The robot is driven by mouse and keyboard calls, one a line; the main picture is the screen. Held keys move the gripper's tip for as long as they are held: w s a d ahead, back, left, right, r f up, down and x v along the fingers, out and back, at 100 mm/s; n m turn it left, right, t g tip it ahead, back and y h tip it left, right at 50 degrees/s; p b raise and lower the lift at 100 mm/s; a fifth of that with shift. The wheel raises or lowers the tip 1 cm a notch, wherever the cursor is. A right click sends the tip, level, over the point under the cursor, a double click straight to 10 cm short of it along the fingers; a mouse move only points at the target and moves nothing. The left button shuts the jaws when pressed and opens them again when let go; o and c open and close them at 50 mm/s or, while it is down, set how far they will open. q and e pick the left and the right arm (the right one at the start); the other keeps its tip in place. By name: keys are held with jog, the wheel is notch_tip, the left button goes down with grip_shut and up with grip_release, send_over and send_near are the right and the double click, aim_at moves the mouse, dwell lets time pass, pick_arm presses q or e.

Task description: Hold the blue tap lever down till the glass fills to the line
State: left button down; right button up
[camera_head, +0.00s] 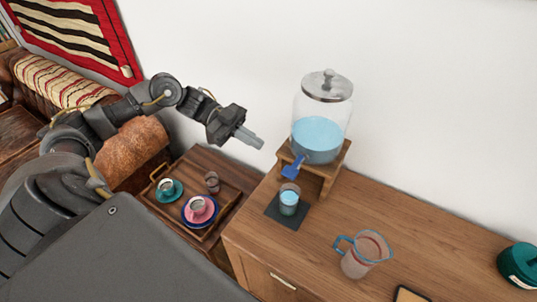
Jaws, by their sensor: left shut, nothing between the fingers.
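A glass dispenser (319,138) with a metal lid and blue liquid stands on a wooden stand (340,160) on the cabinet. Its blue tap lever (293,167) sticks out at the stand's front left. A glass (289,198) stands upright below the tap on a dark mat (285,213). It holds light blue liquid; a fill line is too small to make out. My left gripper (257,141) is shut and empty, in the air to the left of the dispenser and apart from the lever. My right gripper is not in view.
A clear jug (367,254) with a blue handle stands on the cabinet top (430,240), right of the glass. A green container (519,264) is at the far right. A wooden tray (226,207) with cups sits lower left. The cabinet between jug and stand is clear.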

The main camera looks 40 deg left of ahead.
pick_arm(q)
jog(key=shift+v, duration=1)
jog(key=shift+s, duration=0.1)
jog(key=shift+s, duration=0.1)
dwell(0.7)
